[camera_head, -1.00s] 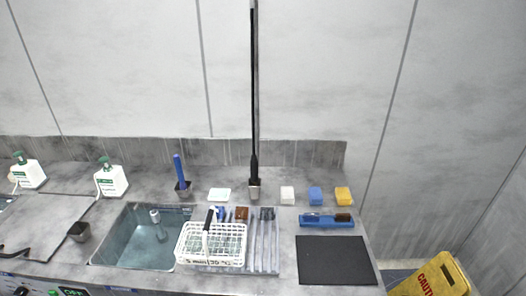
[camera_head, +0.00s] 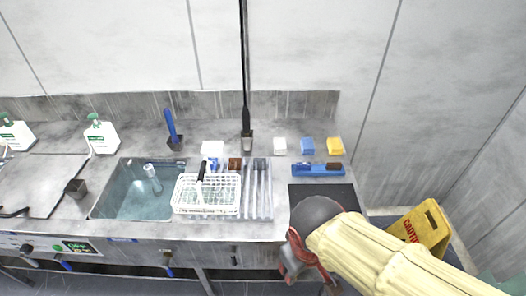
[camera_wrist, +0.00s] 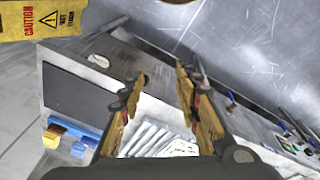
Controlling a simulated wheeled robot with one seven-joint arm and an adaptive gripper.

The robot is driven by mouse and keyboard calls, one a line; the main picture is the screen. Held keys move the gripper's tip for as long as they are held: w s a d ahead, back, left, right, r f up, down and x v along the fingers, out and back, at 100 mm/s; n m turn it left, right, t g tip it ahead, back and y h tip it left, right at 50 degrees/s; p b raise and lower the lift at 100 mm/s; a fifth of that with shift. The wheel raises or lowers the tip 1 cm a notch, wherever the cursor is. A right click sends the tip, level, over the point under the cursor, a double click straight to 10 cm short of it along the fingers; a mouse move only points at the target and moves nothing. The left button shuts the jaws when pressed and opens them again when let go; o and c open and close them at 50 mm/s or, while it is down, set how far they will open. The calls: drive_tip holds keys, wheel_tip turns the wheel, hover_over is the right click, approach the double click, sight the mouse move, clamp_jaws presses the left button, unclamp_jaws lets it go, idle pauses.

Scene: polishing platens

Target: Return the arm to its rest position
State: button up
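My arm in its cream sleeve reaches in from the lower right of the head view, in front of the counter's front right corner. Its dark rounded joint overlaps the black mat (camera_head: 310,193). The fingers do not show clearly there. In the wrist view, my gripper (camera_wrist: 161,73) has its two yellow-padded fingers apart, and nothing is seen held between them. A pale ribbed surface shows beyond and below the fingers. The black mat also shows left of them in the wrist view (camera_wrist: 75,95).
A white wire basket (camera_head: 206,208) stands beside the sink (camera_head: 140,205). A blue brush holder (camera_head: 318,170) lies behind the mat. Sponges and a tall black-handled tool (camera_head: 245,90) stand at the back. A yellow caution sign (camera_head: 425,228) is right of the counter.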

drive_tip(key=w+d+r+m+t, duration=0.1)
drive_tip(key=d+r+m+t, duration=0.2)
drive_tip(key=d+r+m, duration=0.3)
drive_tip(key=d+r, duration=0.4)
drive_tip(key=shift+d+r+t, duration=0.3)
drive_tip(key=shift+d+t, duration=0.1)
